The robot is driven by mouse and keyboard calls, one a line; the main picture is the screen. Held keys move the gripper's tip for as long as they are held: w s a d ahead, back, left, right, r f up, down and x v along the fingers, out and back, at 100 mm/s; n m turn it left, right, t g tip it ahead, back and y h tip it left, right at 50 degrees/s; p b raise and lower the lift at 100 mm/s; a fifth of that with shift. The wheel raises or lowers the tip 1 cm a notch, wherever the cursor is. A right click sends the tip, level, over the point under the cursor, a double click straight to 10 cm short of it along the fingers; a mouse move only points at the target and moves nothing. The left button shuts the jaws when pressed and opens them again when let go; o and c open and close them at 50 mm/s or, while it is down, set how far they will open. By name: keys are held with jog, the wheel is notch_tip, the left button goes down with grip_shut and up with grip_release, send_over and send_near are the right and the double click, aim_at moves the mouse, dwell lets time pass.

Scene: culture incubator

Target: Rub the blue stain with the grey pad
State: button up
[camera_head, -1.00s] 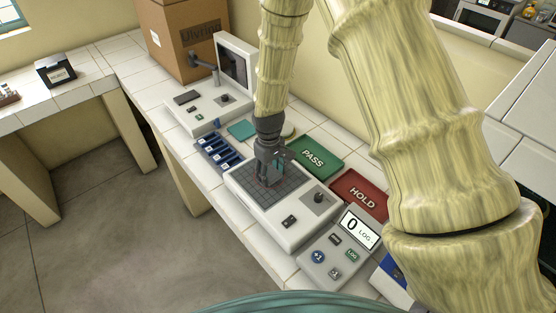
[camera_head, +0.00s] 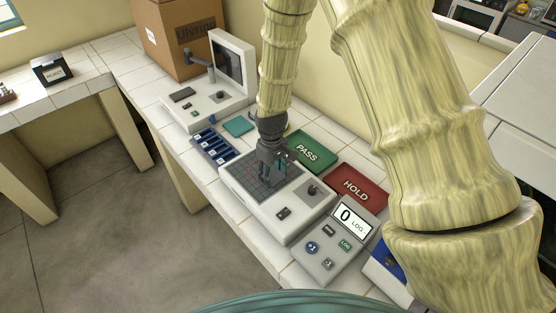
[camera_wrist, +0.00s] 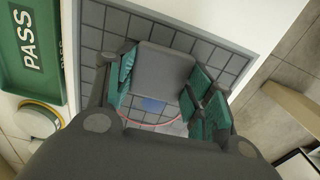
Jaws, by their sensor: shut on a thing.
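My gripper (camera_wrist: 160,88) is shut on the grey pad (camera_wrist: 162,72), with its teal fingertips on either side of the pad. In the head view my gripper (camera_head: 268,170) is low over the dark gridded plate (camera_head: 248,177) of a white device. The blue stain (camera_wrist: 153,104) shows in the wrist view as a small patch on the plate, just beside the pad's lower edge. A thin red curve lies around it, partly covered. I cannot tell whether the pad touches the plate. In the head view the pad and stain are not clearly visible.
A green PASS tray (camera_head: 309,150) and a red HOLD tray (camera_head: 357,187) lie behind the device. A keypad reading 0 (camera_head: 335,240) stands at its right. A blue rack (camera_head: 217,149) and a teal pad (camera_head: 238,126) lie to its left. A joystick (camera_head: 312,188) rises from the device.

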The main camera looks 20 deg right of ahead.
jog(key=shift+s+d, duration=0.15)
jog(key=shift+s, duration=0.35)
jog(key=shift+s+r+p, duration=0.25)
jog(key=shift+p, duration=0.05)
notch_tip(320, 180, up, 2)
jog(key=shift+w+r+p, duration=0.15)
jog(key=shift+r+p, duration=0.05)
jog(key=shift+p, duration=0.35)
jog(key=shift+r+p, duration=1.7)
jog(key=shift+r, duration=0.95)
